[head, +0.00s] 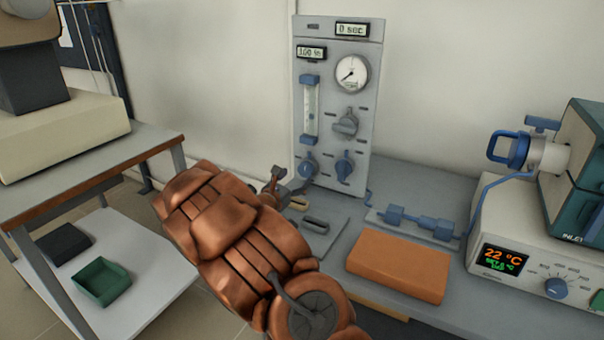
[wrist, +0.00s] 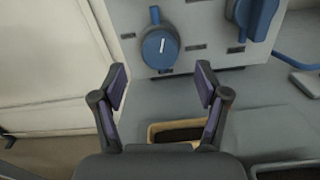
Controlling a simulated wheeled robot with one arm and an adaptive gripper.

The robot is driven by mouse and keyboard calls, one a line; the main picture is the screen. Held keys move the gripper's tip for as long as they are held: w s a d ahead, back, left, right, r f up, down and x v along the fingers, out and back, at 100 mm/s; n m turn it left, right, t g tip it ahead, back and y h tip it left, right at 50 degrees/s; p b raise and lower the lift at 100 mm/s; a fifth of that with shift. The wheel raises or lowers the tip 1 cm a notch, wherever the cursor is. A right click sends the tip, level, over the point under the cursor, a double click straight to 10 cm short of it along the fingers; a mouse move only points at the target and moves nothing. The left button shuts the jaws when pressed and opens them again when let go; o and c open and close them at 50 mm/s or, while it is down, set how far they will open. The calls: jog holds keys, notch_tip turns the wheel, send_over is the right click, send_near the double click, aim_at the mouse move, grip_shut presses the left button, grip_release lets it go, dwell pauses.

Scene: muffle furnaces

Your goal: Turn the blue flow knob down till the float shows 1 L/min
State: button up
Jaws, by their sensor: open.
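A grey gas panel (head: 333,60) stands upright against the wall, with a flow tube (head: 310,108) on its left side. The float's reading is too small to tell. A blue knob (head: 307,166) sits below the tube, and a second blue knob (head: 344,166) is to its right. In the wrist view, the left blue knob (wrist: 159,48) shows a white mark tilted slightly right; the other knob (wrist: 255,16) is at top right. My gripper (wrist: 162,84) is open and empty, its fingertips apart and below the left knob in the picture. It also shows left of the panel's lower edge (head: 276,186).
A grey knob (head: 346,124) and a dial gauge (head: 352,73) are higher on the panel. An orange block (head: 400,265) and a blue-ended fitting (head: 415,221) lie on the bench right of my arm. A furnace controller (head: 530,245) stands at right.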

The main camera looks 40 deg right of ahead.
aim_at(304, 171)
jog(key=shift+x, duration=2.45)
jog(key=shift+c, duration=0.2)
jog(key=c, duration=1.1)
jog(key=shift+f+b, duration=0.1)
jog(key=shift+b, duration=0.3)
jog(key=shift+f+m+b, duration=0.1)
jog(key=shift+m+b, duration=0.2)
jog(key=shift+b, duration=0.15)
jog(key=m+b, duration=0.2)
jog(key=b, duration=0.2)
jog(key=shift+f+m+b, duration=0.1)
jog(key=shift+m+b, duration=0.2)
jog(key=shift+b, duration=0.05)
jog(key=m+b, duration=0.2)
jog(key=b, duration=0.1)
jog(key=shift+s+b, duration=0.1)
jog(key=shift+b, duration=0.25)
jog(key=shift+r+m, duration=0.2)
jog(key=shift+m, duration=0.1)
